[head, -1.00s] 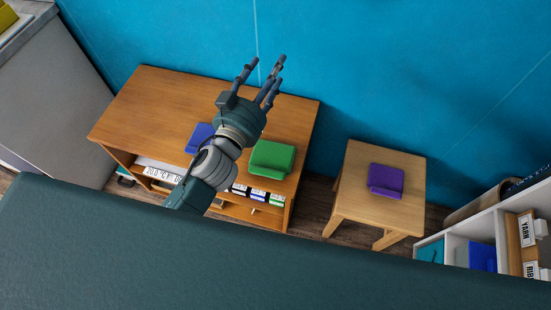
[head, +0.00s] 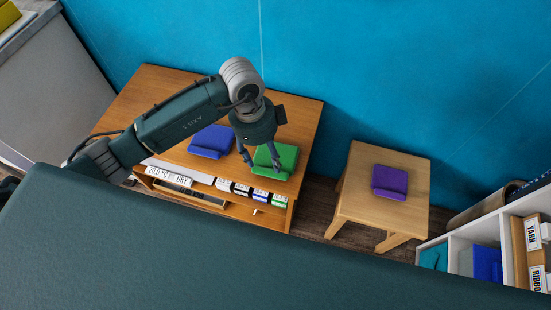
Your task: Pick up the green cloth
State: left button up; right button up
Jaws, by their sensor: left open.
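The green cloth (head: 287,157) is folded and lies near the right end of the wooden cabinet top. My left gripper (head: 259,163) points down over its left side, with its fingers spread open. The fingers and palm cover part of the cloth. I cannot tell whether the fingertips touch it. My right gripper is not in the head view.
A folded blue cloth (head: 210,141) lies just left of the gripper on the wooden cabinet (head: 160,85). A purple cloth (head: 389,181) lies on a wooden stool (head: 365,160) to the right. A white shelf (head: 458,241) with boxes stands at the lower right. The blue wall is close behind.

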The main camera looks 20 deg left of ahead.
pick_arm(q)
send_over(268, 173)
notch_tip(268, 173, down, 5)
jog(key=shift+f+p, duration=0.45)
jog(key=shift+f, duration=2.45)
jog(key=c, duration=1.2)
